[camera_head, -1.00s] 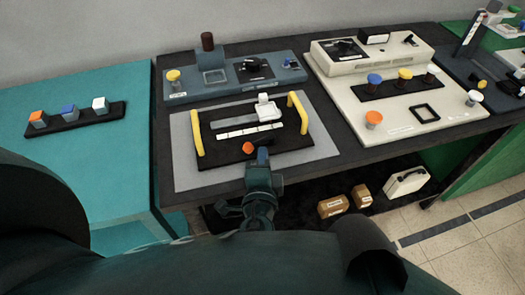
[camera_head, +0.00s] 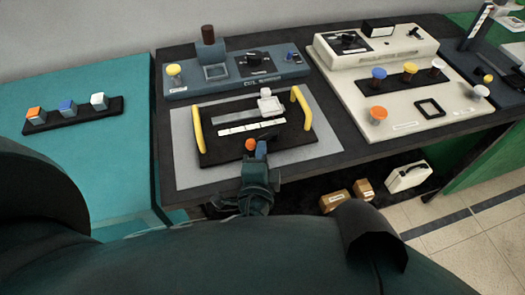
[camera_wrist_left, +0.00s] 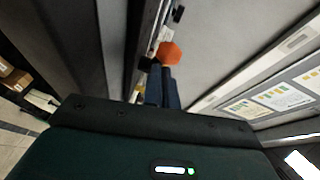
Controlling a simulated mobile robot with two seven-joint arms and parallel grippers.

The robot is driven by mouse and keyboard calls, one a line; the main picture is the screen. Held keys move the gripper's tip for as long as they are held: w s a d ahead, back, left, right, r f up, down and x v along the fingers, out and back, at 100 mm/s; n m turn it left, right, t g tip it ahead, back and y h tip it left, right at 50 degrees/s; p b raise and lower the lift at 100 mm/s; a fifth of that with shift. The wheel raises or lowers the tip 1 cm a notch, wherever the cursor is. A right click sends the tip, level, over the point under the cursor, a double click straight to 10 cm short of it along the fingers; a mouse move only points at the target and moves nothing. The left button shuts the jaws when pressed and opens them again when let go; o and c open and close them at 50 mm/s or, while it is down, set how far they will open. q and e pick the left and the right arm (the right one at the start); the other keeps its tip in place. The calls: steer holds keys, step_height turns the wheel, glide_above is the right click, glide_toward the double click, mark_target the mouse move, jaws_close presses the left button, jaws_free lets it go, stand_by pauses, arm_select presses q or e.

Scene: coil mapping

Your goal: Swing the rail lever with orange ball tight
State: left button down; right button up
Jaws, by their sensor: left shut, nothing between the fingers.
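The orange ball (camera_head: 250,144) of the rail lever sits at the front edge of the black rail board (camera_head: 222,154), which has two yellow handles. My left gripper (camera_head: 262,149) is just right of the ball, its blue fingertips close beside it. The fingers are shut with nothing between them. In the left wrist view the orange ball (camera_wrist_left: 170,53) shows just beyond the tips of my left gripper (camera_wrist_left: 165,82); I cannot tell whether they touch. The lever's arm is mostly hidden. My right gripper is not in view.
A blue-grey panel (camera_head: 205,86) with knobs stands behind the board. A cream panel (camera_head: 400,130) with coloured knobs is to the right. A teal table (camera_head: 90,165) with a strip of cubes is at left. Boxes (camera_head: 334,201) lie below the table.

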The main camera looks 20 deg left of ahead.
mark_target(247, 147)
arm_select(q)
steer(key=shift+a, duration=0.2)
steer(key=shift+w+a+m+h, duration=0.1)
steer(key=shift+a+m+h, duration=0.25)
steer(key=shift+m+h, duration=0.3)
steer(key=shift+a+m+h, duration=0.3)
steer(key=shift+m+h, duration=0.15)
steer(key=shift+h, duration=0.4)
steer(key=shift+w+a+f+m+h+b, duration=0.15)
steer(key=shift+a+m+h+b, duration=0.3)
steer(key=shift+m+h, duration=0.6)
steer(key=shift+w+a+m+h, duration=0.3)
steer(key=shift+a+m+h, duration=0.25)
steer(key=shift+h, duration=0.7)
steer(key=shift+w+a+b, duration=0.3)
steer(key=shift+w+a, duration=0.05)
steer(key=shift+a, duration=0.05)
steer(key=shift+w+a, duration=0.25)
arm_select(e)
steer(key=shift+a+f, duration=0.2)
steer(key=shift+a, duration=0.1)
arm_select(q)
steer(key=shift+w+a, duration=0.1)
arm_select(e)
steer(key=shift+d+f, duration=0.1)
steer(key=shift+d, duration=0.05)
